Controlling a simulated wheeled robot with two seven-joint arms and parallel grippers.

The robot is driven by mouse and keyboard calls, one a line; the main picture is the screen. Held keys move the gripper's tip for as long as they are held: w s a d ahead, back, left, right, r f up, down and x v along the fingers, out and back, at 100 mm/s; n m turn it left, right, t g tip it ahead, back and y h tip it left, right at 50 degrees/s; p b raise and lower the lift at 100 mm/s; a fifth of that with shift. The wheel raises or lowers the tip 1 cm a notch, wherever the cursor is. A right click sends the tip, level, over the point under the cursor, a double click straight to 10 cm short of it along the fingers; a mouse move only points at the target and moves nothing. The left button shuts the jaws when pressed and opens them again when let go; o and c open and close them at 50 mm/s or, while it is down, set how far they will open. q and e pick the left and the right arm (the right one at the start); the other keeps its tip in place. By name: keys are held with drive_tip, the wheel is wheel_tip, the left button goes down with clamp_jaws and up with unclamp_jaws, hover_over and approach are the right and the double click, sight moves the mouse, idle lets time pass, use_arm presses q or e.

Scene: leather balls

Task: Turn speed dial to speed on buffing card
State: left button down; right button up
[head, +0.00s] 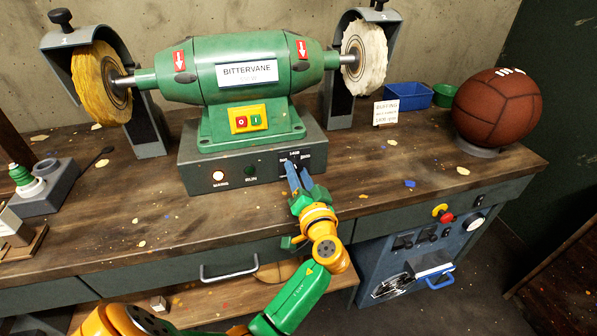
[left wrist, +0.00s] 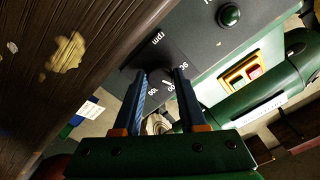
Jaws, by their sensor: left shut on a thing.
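The green buffing machine (head: 240,75) stands on a grey control box (head: 235,163) on the workbench. The speed dial is at the right of the box's front, mostly hidden by my left gripper (head: 293,172). In the left wrist view, my left gripper (left wrist: 160,73) is shut on the dial, its blue fingers on either side. Speed figures and "rpm" show around it, but I cannot tell the exact setting. The white buffing card (head: 386,113) stands upright behind and to the right of the box; its figure is too small to read surely. My right gripper is not in view.
A yellow wheel (head: 101,84) and a white wheel (head: 364,52) flank the machine. A brown ball (head: 497,107), blue bin (head: 408,96) and green pot (head: 444,95) stand at the right. The bench front is mostly clear.

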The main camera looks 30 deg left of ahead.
use_arm(q)
drive_tip(key=shift+m+p, duration=0.6)
drive_tip(key=shift+m, duration=1.4)
drive_tip(key=shift+c, duration=2.3)
unclamp_jaws()
drive_tip(key=b+v, duration=0.1)
drive_tip(key=v, duration=0.6)
drive_tip(key=shift+s, duration=0.1)
